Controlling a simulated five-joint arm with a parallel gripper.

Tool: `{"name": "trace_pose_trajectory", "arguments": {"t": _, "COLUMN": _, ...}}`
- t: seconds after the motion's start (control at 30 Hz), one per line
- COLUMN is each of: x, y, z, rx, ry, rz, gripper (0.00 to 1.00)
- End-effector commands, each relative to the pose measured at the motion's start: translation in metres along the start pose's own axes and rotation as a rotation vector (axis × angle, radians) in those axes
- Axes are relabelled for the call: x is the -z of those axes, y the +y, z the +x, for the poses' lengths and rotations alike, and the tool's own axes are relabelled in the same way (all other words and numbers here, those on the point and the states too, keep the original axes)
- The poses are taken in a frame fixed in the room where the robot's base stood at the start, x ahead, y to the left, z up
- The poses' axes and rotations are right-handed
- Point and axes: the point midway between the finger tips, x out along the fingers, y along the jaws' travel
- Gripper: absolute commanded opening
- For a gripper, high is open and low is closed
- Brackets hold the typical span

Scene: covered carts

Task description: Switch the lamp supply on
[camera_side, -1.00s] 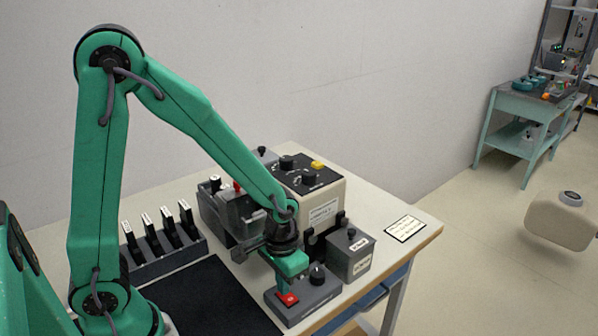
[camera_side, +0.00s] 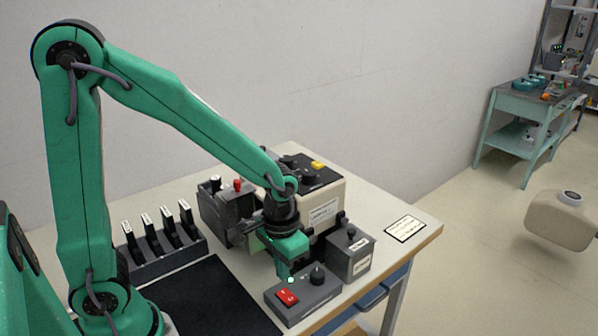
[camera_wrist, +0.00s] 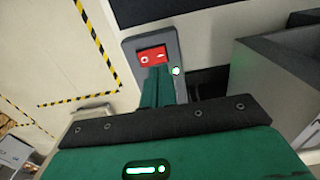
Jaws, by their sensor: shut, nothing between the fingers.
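The lamp supply looks to be a low grey box (camera_side: 318,294) with a red rocker switch (camera_side: 287,296), a black knob (camera_side: 317,275) and a small light (camera_side: 291,280) glowing green-white. The rocker also shows in the wrist view (camera_wrist: 152,57) with white marks, and the glowing light (camera_wrist: 176,71) is beside it. I cannot tell which way the rocker is tilted. My gripper (camera_side: 285,275) is shut and empty, pointing down just behind the rocker. Its green fingers (camera_wrist: 158,84) show below the rocker in the wrist view, seemingly apart from it.
A grey box with a knob (camera_side: 350,256) stands close at right. A cream unit (camera_side: 324,212) and a dark grey block (camera_side: 228,206) stand behind. Black levers (camera_side: 150,243) stand in a row at left. A dark mat (camera_side: 205,300) lies in front; a card (camera_side: 405,229) lies at right.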

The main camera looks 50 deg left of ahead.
Motion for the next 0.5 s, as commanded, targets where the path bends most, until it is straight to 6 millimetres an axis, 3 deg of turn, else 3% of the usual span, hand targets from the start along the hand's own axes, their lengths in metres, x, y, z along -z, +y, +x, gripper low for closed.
{"name": "trace_pose_trajectory", "arguments": {"t": 0.5, "x": 0.0, "y": 0.0, "z": -0.025, "rx": 0.0, "ry": 0.001, "rz": 0.0, "gripper": 0.0}}
